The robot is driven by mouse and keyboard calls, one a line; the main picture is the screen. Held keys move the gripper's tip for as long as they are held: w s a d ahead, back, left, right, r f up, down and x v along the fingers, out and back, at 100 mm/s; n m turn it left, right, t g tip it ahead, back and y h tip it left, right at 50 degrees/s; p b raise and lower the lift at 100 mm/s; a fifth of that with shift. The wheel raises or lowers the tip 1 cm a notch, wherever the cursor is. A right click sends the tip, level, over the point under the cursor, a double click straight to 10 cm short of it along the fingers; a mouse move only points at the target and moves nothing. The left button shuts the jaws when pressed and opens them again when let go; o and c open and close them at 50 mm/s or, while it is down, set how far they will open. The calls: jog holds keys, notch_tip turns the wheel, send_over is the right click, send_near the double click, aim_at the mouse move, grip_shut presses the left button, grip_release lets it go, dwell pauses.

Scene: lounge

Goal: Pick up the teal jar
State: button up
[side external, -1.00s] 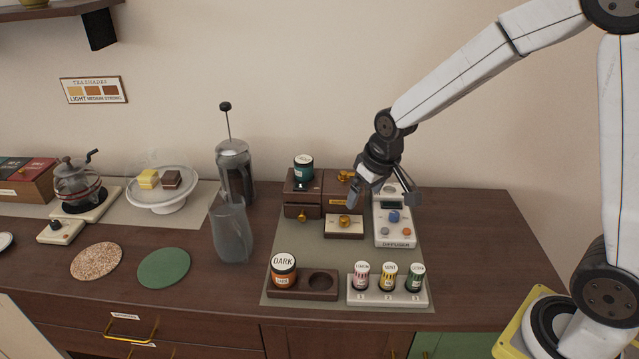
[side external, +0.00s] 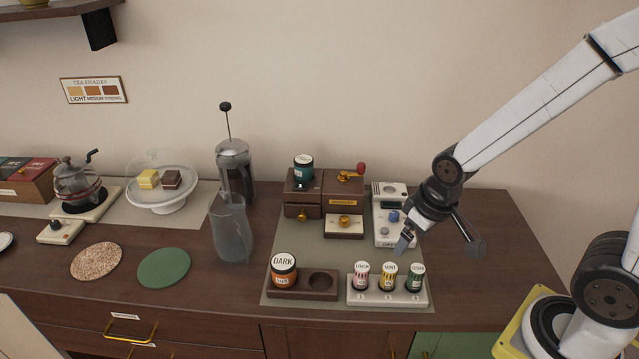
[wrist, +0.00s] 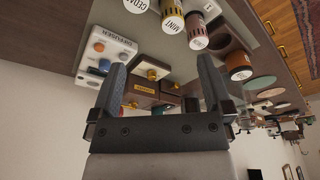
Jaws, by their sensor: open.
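The teal jar (side external: 303,168) with a white lid stands upright on the left part of a brown wooden box (side external: 303,184) at the back of the counter. My gripper (side external: 437,250) is open and empty, in front of the diffuser, to the right of the jar and nearer the camera. In the wrist view the open fingers of my gripper (wrist: 160,90) frame the wooden grinder box (wrist: 146,88) beyond them.
The diffuser (side external: 390,229) stands right of the box. A rack (side external: 366,298) of small labelled bottles and the DARK jar (side external: 284,272) in its holder are in front. A glass pitcher (side external: 232,232) and French press (side external: 236,168) stand left. The counter's right end (side external: 500,250) is clear.

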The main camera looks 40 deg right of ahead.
jog(key=w+d+r+n, duration=0.1)
jog(key=w+d+r, duration=0.1)
jog(key=w, duration=1.6)
jog(key=n+t+y, duration=0.2)
jog(key=n, duration=0.1)
send_over(306, 160)
jog(key=s, duration=0.2)
jog(key=shift+s+d, duration=0.2)
jog(key=shift+d, duration=0.25)
jog(key=shift+x, duration=1.35)
jog(key=shift+f, duration=0.1)
jog(key=shift+x, duration=2.5)
jog(key=shift+d, duration=0.15)
grip_shut()
